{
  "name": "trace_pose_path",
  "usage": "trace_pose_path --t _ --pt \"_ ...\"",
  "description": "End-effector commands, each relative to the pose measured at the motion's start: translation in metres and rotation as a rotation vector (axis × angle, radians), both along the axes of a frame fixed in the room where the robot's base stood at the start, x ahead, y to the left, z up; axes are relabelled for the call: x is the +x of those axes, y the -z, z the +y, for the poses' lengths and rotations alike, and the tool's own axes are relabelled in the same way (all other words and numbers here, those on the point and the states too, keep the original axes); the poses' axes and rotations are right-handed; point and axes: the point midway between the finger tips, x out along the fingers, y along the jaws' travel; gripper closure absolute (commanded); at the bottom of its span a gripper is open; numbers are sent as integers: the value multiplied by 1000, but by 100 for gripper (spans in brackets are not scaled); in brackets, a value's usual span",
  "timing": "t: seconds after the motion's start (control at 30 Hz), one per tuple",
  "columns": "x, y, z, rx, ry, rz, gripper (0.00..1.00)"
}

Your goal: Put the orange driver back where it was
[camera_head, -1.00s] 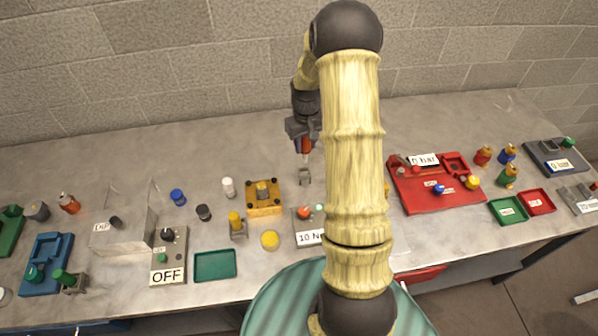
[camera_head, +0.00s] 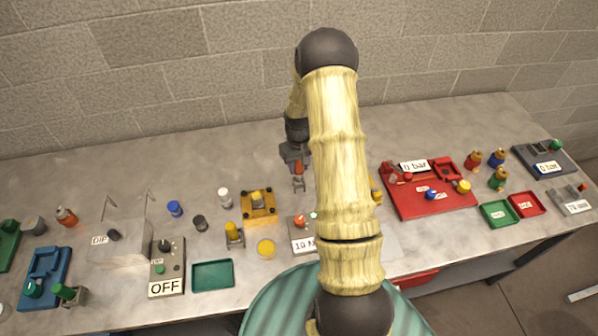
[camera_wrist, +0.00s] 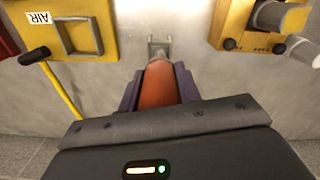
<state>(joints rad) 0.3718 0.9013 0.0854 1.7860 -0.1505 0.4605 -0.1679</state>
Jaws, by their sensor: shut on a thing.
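My gripper (camera_head: 297,166) is shut on the orange driver (camera_head: 299,171) over the middle of the bench, behind the yellow block. In the wrist view the driver's orange handle (camera_wrist: 158,86) sits between the two dark fingers, with its shaft pointing away from the gripper. A small grey metal stand (camera_wrist: 160,46) is at the shaft's end. It also shows just under the driver in the head view (camera_head: 298,185). I cannot tell whether the shaft is inside the stand or just above it.
A yellow block (camera_head: 258,207) stands left of the stand. A box with a partly hidden "10 N" label (camera_head: 303,245) is in front. My arm hides part of the bench on the right. A red tray unit (camera_head: 430,205) lies beyond it. The bench behind is clear.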

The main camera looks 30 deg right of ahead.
Motion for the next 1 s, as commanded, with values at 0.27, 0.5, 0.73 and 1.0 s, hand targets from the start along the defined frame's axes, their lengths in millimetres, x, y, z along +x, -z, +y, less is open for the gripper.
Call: trace_pose_path --t 0.27,0.5,0.73,1.0 --pt "0 3 0 0 0 1 89" --pt "0 31 -1 0 2 2 89" --pt "0 41 -1 -1 2 -2 89" --pt "0 45 -1 0 2 0 65"
